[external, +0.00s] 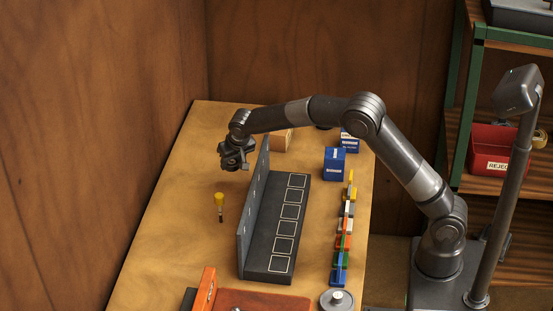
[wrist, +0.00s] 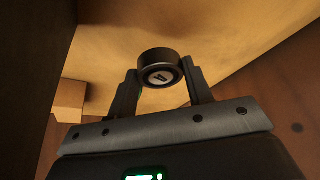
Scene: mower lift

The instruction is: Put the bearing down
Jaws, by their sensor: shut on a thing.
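The bearing (wrist: 158,68) is a short dark round piece with a light centre in the wrist view. My gripper (wrist: 160,82) is shut on it, with one finger on each side. In the external view my gripper (external: 234,166) is above the far left part of the table, left of the upright grey panel's far end. The bearing is too small to make out there.
A dark rack (external: 268,264) with a row of outlined squares and a tall panel stands mid-table. A yellow-handled tool (external: 220,203) is left of it. Blue boxes (external: 334,163) and a row of coloured pieces (external: 343,241) are to its right. The left table strip is mostly clear.

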